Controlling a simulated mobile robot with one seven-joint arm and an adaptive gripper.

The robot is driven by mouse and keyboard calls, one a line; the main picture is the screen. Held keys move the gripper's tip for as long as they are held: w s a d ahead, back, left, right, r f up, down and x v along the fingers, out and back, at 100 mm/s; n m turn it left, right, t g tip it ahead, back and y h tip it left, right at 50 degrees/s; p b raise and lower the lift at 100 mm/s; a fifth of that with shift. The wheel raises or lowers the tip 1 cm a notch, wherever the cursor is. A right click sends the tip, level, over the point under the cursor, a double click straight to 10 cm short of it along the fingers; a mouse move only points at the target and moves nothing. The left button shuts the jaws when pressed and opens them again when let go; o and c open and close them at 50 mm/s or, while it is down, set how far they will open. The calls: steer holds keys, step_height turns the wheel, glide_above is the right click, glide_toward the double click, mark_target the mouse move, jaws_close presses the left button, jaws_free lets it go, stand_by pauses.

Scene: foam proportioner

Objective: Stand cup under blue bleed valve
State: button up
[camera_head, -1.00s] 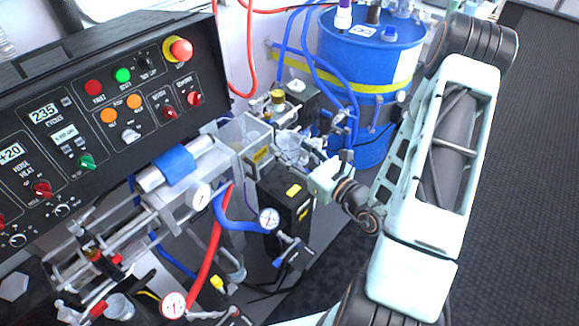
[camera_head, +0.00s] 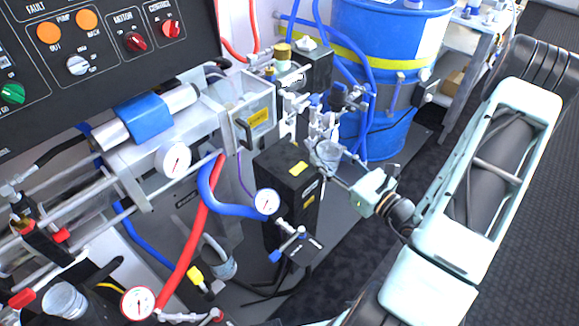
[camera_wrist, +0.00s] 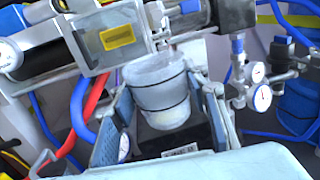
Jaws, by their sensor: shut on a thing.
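My gripper (camera_wrist: 160,115) is shut on a clear cup (camera_wrist: 157,92) with dark bands, with a finger on each side of it. The cup looks roughly upright. In the head view the cup (camera_head: 327,155) hangs in the air just right of the black box, and my gripper (camera_head: 345,175) partly hides its surroundings. A blue-handled valve (camera_head: 276,255) sits below a gauge, at the front of the black box. Other blue handles (camera_head: 338,93) are on the fittings above the cup. I cannot tell which is the bleed valve.
The black box (camera_head: 284,185) stands left of the cup. Gauges (camera_head: 267,201), blue and red hoses (camera_head: 190,240) and fittings crowd the left. A blue drum (camera_head: 380,130) stands behind. Dark floor (camera_head: 335,265) is open at the front.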

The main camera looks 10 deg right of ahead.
steer(key=f+b, duration=0.1)
steer(key=f, duration=0.1)
steer(key=d+f+b, duration=0.1)
steer(key=f, duration=0.1)
steer(key=shift+s+d+f+b, duration=0.1)
steer(key=shift+s+b, duration=0.15)
steer(key=shift+b, duration=0.05)
steer(key=b, duration=0.1)
glide_above(289, 152)
steer(key=v, duration=0.4)
steer(key=shift+w, duration=0.2)
steer(key=x, duration=0.3)
steer(key=shift+w+f+b, duration=0.3)
steer(key=shift+f+b, duration=0.2)
steer(key=shift+f, duration=0.2)
steer(key=shift+f+b, duration=0.5)
steer(key=shift+f, duration=0.15)
steer(key=o, duration=1.1)
steer(key=shift+c, duration=0.2)
